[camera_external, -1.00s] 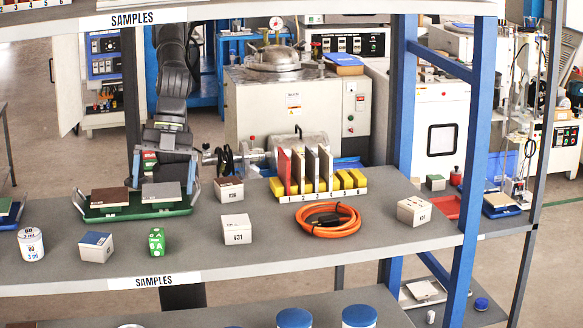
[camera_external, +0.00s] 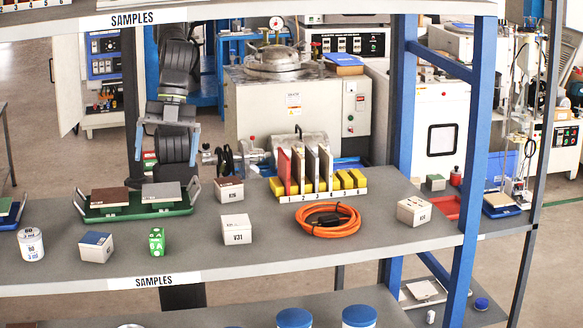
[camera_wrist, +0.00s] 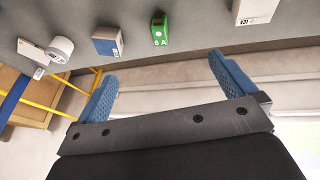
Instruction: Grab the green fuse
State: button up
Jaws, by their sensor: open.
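The green fuse (camera_external: 157,241) is a small upright green block with white markings, near the front edge of the grey shelf. It also shows in the wrist view (camera_wrist: 160,30), at the top middle, beyond and roughly between the blue fingers. My gripper (camera_external: 168,142) is behind the shelf, above and behind the green tray, well apart from the fuse. In the wrist view my gripper (camera_wrist: 163,70) has its two blue fingers spread wide with nothing between them.
A green tray (camera_external: 135,212) with two sample plates stands behind the fuse. A blue-topped box (camera_external: 96,248) and white cylinder (camera_external: 31,244) are to its left, box V31 (camera_external: 237,230) to its right. An orange cable coil (camera_external: 327,220) lies farther right. A shelf (camera_external: 300,8) runs above.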

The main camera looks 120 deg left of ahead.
aim_at(156, 233)
jog(key=shift+c, duration=0.4)
jog(key=c, duration=1)
jog(key=shift+o, duration=0.2)
jog(key=shift+d, duration=0.1)
jog(key=shift+m+t+y, duration=0.4)
jog(key=shift+m+t, duration=0.3)
jog(key=d+x, duration=0.1)
jog(key=x, duration=0.7)
jog(key=d+x, duration=0.1)
jog(key=x, duration=0.4)
jog(key=shift+s+d+r, duration=0.3)
jog(key=shift+s+d, duration=0.05)
jog(key=shift+s+x, duration=0.15)
jog(key=shift+x, duration=1.15)
jog(key=shift+s+x, duration=0.1)
jog(key=shift+x, duration=1.25)
